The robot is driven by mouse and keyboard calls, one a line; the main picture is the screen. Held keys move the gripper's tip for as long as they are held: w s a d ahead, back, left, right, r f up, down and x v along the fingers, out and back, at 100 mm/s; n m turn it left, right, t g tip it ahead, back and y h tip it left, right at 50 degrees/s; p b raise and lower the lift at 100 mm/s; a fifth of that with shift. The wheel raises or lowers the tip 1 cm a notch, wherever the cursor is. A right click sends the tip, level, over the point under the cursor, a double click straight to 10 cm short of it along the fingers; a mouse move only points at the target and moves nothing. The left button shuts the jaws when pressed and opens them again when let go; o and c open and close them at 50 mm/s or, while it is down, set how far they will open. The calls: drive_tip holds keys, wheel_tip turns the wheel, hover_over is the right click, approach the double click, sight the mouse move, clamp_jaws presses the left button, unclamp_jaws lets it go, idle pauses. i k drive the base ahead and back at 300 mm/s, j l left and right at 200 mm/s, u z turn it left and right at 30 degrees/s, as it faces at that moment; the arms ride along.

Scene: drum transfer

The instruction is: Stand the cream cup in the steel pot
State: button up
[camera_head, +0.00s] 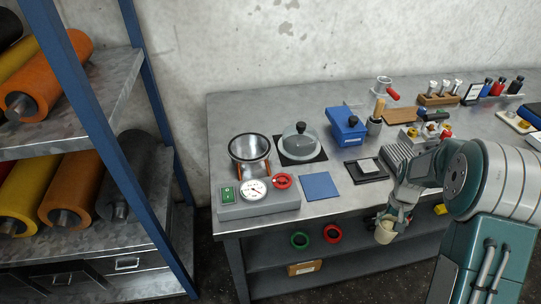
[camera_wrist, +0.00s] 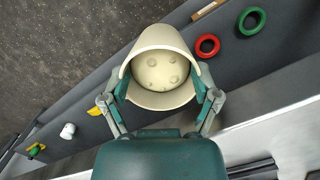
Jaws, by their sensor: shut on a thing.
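The cream cup (camera_wrist: 160,42) is between the fingers of my gripper (camera_wrist: 160,85) in the wrist view, its open mouth facing the camera and round marks on its inner bottom. In the head view the cup (camera_head: 385,232) hangs in my gripper (camera_head: 390,217) in front of the table's front edge, below the tabletop level in the picture. My gripper is shut on it. The steel pot (camera_head: 250,148) is at the left of the table, open at the top, behind a grey box with a dial, and apart from the cup.
The grey control box (camera_head: 259,204) has a green switch, dial and red knob. A glass lid (camera_head: 299,145) on a black mat, a blue box (camera_head: 346,127) and a blue square (camera_head: 319,186) are right of the pot. Red (camera_head: 332,233) and green rings (camera_head: 300,240) lie on the lower shelf.

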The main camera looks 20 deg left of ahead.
sight(249, 157)
drive_tip(key=k+j, duration=0.15)
drive_tip(key=j, duration=0.25)
drive_tip(key=k+j, duration=0.15)
drive_tip(key=j, duration=0.2)
drive_tip(key=k+j, duration=0.15)
drive_tip(key=j, duration=0.25)
drive_tip(key=k+j, duration=0.15)
drive_tip(key=j, duration=0.2)
drive_tip(key=z, duration=0.05)
